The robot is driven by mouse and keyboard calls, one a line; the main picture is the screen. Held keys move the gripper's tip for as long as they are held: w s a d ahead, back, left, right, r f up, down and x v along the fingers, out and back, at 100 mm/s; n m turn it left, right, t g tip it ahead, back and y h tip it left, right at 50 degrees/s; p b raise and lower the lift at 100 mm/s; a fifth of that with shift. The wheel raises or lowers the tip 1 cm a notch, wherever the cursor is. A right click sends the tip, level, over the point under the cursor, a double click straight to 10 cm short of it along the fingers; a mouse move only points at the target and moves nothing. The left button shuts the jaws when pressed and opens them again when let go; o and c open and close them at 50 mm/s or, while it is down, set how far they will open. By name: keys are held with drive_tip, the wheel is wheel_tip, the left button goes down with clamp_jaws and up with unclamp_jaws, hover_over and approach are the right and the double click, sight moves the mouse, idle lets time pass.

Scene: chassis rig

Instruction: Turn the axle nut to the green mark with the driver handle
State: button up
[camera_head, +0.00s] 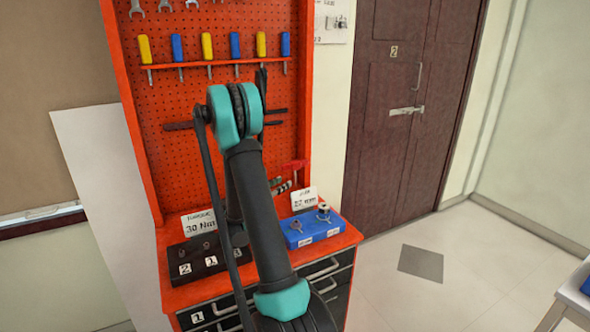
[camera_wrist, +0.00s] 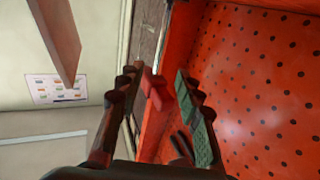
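My gripper (camera_wrist: 158,80) is open in the wrist view, its two ridged fingers apart. A red piece (camera_wrist: 153,92), which looks like the driver handle, shows between the fingers, nearer the left one; I cannot tell whether it touches. My gripper is mostly hidden behind my arm there. A blue block (camera_head: 312,229) with two metal posts or nuts sits on the bench at right. I cannot make out which is the axle nut, nor a green mark.
An orange pegboard (camera_head: 180,105) with screwdrivers and wrenches rises behind the bench. A black block (camera_head: 196,259) numbered with white tags sits at left, by a "30 Nm" sign (camera_head: 200,223). Another sign (camera_head: 304,198) stands behind the blue block.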

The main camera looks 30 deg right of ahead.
sight(295, 176)
drive_tip(key=x, duration=0.8)
drive_tip(key=shift+d, duration=0.2)
clamp_jaws()
